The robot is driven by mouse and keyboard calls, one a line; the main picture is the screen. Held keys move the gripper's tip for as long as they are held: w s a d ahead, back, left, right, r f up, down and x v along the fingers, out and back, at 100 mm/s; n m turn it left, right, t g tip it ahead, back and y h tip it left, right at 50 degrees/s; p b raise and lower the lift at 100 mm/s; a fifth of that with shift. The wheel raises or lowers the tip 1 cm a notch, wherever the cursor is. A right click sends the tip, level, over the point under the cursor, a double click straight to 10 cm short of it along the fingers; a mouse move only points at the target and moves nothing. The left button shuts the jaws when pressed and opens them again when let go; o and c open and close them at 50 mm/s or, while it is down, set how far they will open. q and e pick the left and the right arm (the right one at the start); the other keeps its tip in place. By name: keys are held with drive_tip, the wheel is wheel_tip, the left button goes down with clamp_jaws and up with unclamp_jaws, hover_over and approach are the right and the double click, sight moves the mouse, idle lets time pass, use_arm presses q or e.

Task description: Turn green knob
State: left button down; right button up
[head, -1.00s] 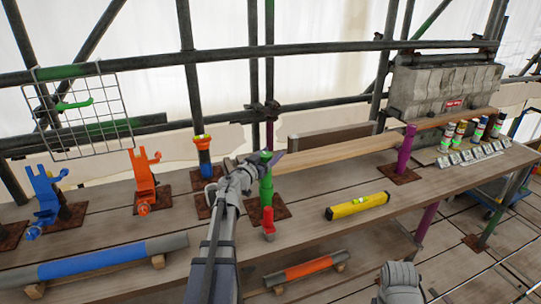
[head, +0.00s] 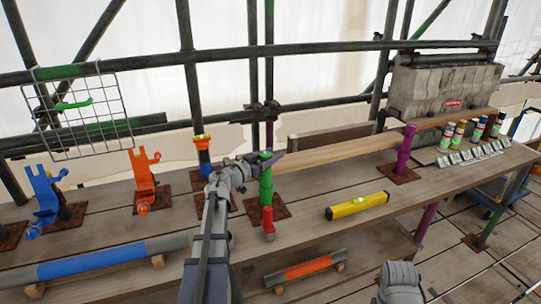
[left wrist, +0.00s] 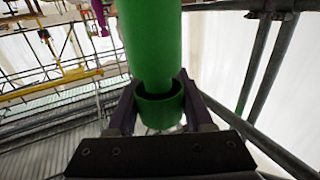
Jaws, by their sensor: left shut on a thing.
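A green post (head: 266,188) stands on a rusty plate on the plank bench, with the green knob (head: 265,156) at its top. My left gripper (head: 268,161) reaches in from the left and is shut around the knob; a dark finger shows just right of it. In the left wrist view my left gripper (left wrist: 159,108) has a finger on each side of a green collar (left wrist: 160,112), and a thick green cylinder (left wrist: 152,40) runs into this collar. The knob is partly hidden by the gripper in the head view. My right gripper is out of view.
A red fitting (head: 268,222) stands at the post's front. A yellow level (head: 357,206) lies to the right. A blue-and-orange post (head: 204,160) and an orange clamp (head: 143,180) stand to the left. A scaffold rail (head: 230,62) crosses behind.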

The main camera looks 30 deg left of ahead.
sight(261, 160)
use_arm(q)
drive_tip(key=shift+m+h, duration=0.4)
drive_tip(key=shift+h, duration=0.2)
drive_tip(key=shift+c, duration=1.4)
unclamp_jaws()
drive_tip(key=shift+s, duration=0.1)
drive_tip(key=v, duration=0.7)
drive_tip(key=shift+s+a+r, duration=0.1)
drive_tip(key=shift+s, duration=0.25)
